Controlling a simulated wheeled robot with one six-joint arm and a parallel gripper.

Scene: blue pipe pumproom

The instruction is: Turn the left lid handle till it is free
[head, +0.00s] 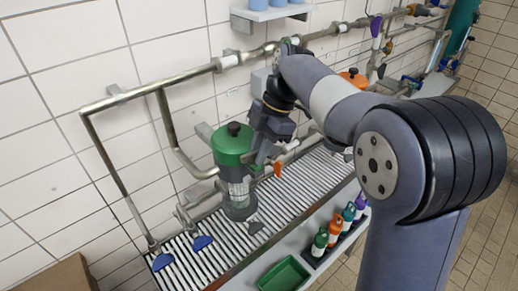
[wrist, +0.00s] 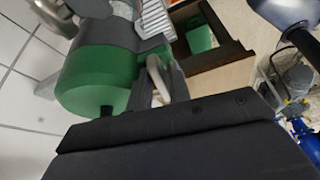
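A green lid (head: 232,138) with a black knob (head: 234,128) tops a clear filter housing (head: 239,190) on the left part of the pipe run. The lid is large in the wrist view (wrist: 95,80), its black knob near the lower edge. My gripper (head: 258,155) is at the lid's right side, pointing down. A pale bar (wrist: 157,80) beside the lid lies close to my gripper in the wrist view. Dark gripper parts hide the contact and the finger gap, so I cannot tell whether the fingers hold the bar.
An orange lid (head: 354,77) stands farther right, partly behind my arm. Metal pipes (head: 170,78) run along the tiled wall. Blue valve handles (head: 163,262) are at lower left. A slatted grate (head: 285,190) lies below. Several bottles (head: 320,242) and a green tray (head: 284,275) are in front.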

